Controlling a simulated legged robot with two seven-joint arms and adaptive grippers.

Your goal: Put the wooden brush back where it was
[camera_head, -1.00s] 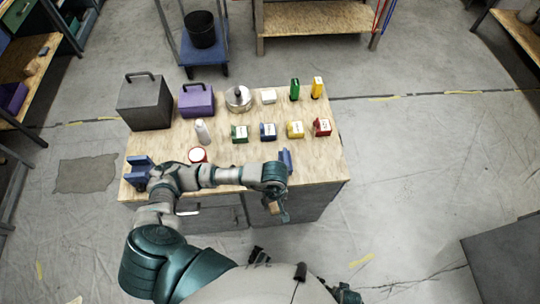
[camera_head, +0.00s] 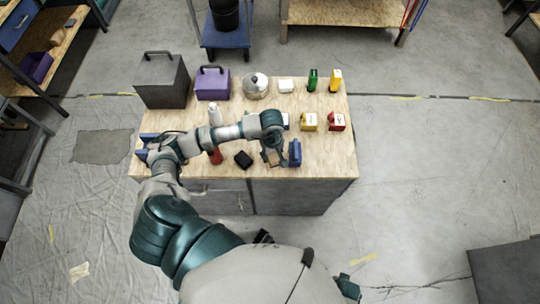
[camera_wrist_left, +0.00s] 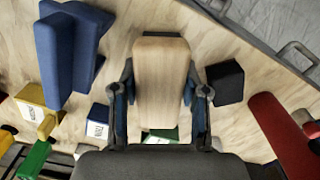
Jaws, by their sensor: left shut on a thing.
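My left gripper (camera_head: 271,158) is over the front part of the workbench, shut on the wooden brush. In the left wrist view the brush is a pale wooden block (camera_wrist_left: 160,75) between the two fingers of the left gripper (camera_wrist_left: 159,92). In the head view only a small part of the brush shows, and its underside is hidden. A blue angled holder (camera_head: 294,152) stands just right of the gripper; it also shows in the left wrist view (camera_wrist_left: 70,50).
A black block (camera_head: 243,160) and a red cylinder (camera_head: 215,157) stand left of the gripper. Yellow (camera_head: 309,121) and red (camera_head: 336,121) boxes stand behind it. A grey case (camera_head: 163,84) and a purple case (camera_head: 212,85) are at the back left. The front right corner is bare.

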